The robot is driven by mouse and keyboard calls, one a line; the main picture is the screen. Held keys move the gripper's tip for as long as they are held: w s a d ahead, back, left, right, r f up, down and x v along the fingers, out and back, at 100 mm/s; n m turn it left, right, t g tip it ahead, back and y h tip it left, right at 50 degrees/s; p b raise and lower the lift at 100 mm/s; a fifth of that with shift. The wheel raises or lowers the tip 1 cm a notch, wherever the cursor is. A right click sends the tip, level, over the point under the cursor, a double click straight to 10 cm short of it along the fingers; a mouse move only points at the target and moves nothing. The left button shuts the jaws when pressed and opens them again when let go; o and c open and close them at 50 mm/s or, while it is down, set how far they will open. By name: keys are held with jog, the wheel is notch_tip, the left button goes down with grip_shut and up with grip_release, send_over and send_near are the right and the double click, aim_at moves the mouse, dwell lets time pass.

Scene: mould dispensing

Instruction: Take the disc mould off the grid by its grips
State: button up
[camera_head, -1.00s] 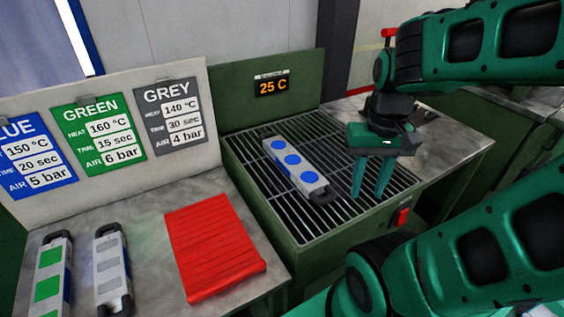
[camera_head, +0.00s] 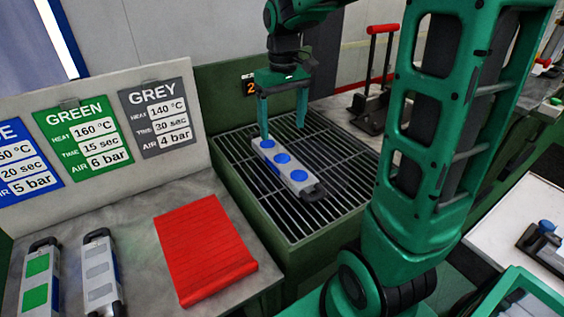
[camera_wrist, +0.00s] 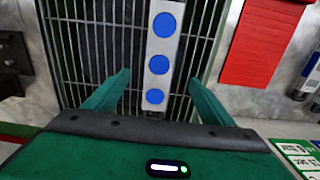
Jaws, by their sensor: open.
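The disc mould (camera_head: 287,171) is a pale bar with three blue discs and a dark grip at its near end. It lies on the metal grid (camera_head: 333,160) of the green station. My gripper (camera_head: 283,128) is open above the far end of the mould, its fingers spread. In the wrist view my gripper (camera_wrist: 157,85) has one finger on each side of the mould (camera_wrist: 158,50), apart from it. The grip at the mould's far end is mostly hidden by the gripper.
A red ribbed mat (camera_head: 203,248) lies on the bench at the left. Sign boards stand behind. A red-handled press (camera_head: 375,90) stands to the right of the grid.

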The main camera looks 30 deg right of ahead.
aim_at(282, 158)
jog(key=shift+w+d+f, duration=0.1)
jog(key=shift+w+f, duration=0.05)
jog(key=shift+f, duration=2.6)
jog(key=shift+w+f, duration=0.1)
jog(key=shift+f, duration=2.6)
jog(key=c, duration=1.9)
